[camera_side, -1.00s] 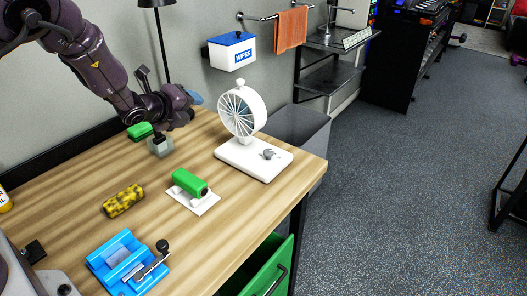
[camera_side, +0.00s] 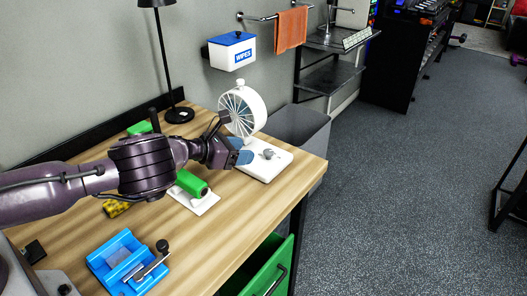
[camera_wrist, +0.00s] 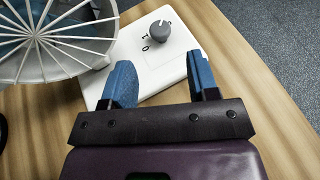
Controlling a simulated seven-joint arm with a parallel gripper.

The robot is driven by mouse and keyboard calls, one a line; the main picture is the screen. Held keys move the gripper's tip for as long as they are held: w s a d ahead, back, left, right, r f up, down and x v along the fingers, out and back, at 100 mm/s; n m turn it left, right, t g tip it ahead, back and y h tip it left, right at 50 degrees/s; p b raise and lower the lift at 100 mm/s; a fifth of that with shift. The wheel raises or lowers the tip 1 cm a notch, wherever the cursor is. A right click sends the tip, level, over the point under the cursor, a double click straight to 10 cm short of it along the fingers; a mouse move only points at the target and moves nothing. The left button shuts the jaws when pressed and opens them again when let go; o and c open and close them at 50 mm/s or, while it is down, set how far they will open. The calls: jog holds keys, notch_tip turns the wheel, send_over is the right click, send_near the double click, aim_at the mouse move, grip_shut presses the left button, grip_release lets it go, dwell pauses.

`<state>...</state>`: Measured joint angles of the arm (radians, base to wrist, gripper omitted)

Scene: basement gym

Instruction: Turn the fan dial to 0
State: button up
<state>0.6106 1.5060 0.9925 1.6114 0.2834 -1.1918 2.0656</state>
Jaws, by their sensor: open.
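The fan (camera_side: 241,108) is white with a round wire-spoked cage on a flat white base (camera_side: 269,168). Its grey dial (camera_side: 268,154) sits on top of the base; in the wrist view the dial (camera_wrist: 160,31) has marks beside it, including a 0 and what looks like a 1. The dial's exact setting is hard to tell. My gripper (camera_side: 243,151) is open, with blue fingertips, just left of the dial and above the base. In the wrist view the dial stands beyond and between my spread fingers (camera_wrist: 162,84), not touched by them. The cage shows at upper left.
A green cylinder on a white stand (camera_side: 207,205) lies under my arm. A yellow-black roller (camera_side: 117,208) is partly hidden. A blue vise-like device (camera_side: 127,262) sits at the table's front. A lamp (camera_side: 179,115) stands behind. The table's right edge is near the fan base.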

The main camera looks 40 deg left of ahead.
aim_at(268, 152)
jog(key=x, duration=0.7)
jog(key=shift+w+f, duration=0.15)
jog(key=shift+w, duration=0.05)
jog(key=c, duration=0.9)
